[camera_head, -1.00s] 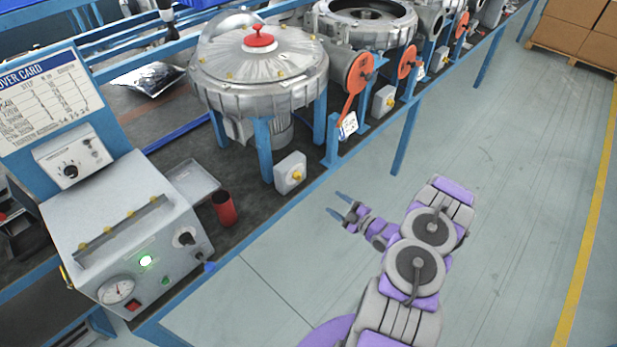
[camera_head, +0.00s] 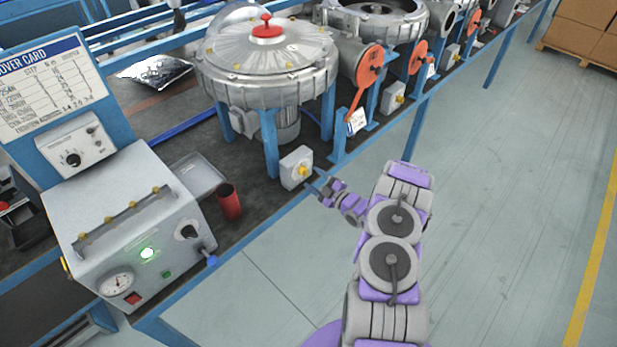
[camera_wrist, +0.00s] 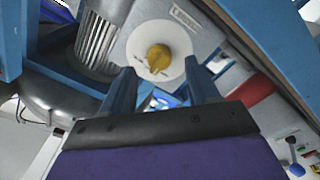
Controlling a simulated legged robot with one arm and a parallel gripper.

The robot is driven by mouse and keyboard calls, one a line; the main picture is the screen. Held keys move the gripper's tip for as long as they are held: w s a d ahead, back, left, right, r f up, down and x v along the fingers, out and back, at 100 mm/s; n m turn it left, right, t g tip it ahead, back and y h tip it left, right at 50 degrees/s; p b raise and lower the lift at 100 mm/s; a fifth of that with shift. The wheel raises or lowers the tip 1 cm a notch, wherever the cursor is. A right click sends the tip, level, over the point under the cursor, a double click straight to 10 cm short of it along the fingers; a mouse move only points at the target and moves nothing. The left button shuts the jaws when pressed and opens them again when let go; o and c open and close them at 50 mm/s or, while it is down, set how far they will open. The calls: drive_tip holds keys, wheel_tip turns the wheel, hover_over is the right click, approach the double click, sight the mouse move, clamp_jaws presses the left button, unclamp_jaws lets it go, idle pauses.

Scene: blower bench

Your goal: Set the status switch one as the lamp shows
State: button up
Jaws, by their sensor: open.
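A grey switch box with a yellow knob (camera_head: 303,170) stands at the bench edge below the first blower. In the wrist view the yellow knob (camera_wrist: 159,58) sits on a white round plate, just beyond and between my fingertips. My gripper (camera_head: 313,181) is open and empty, close to the right of the box; its two blue fingers (camera_wrist: 160,76) point at the knob. I cannot tell any contact. A lamp (camera_head: 147,253) glows green on the grey control panel (camera_head: 120,225) at the left. The switch plate's markings are too small to read.
A red cup (camera_head: 229,203) and a clear tray (camera_head: 197,172) stand between the panel and the switch box. The blower (camera_head: 268,65) rises above the switch on blue legs. More blowers line the bench behind. The floor (camera_head: 500,180) to the right is clear.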

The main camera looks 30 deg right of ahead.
sight(307, 174)
drive_tip(key=shift+x, duration=1.8)
drive_tip(key=shift+c, duration=0.3)
drive_tip(key=c, duration=1)
drive_tip(key=shift+s+m, duration=0.1)
drive_tip(key=shift+m, duration=0.3)
drive_tip(key=m+p, duration=0.2)
drive_tip(key=shift+m, duration=0.4)
drive_tip(key=m+p, duration=0.2)
drive_tip(key=m, duration=0.3)
drive_tip(key=shift+m, duration=0.3)
